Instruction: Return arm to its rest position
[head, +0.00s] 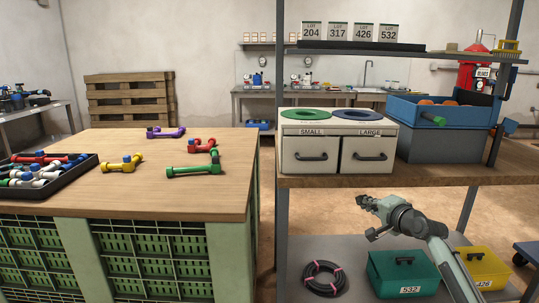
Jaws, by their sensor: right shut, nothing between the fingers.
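My right arm comes in from the lower right, in front of the shelf bench. Its gripper (364,202) is shut and empty, pointing left just below the bench's front edge. It appears apart from the drawers and from the boxes on the lower shelf. My left arm and gripper are not in the view.
The wooden bench top (335,181) carries a white two-drawer unit (332,134) and a blue bin (402,107). Below are a coiled black hose (308,279), a green box (385,283) and a yellow box (490,262). The left table (130,200) holds several coloured manifolds and a black tray (80,178).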

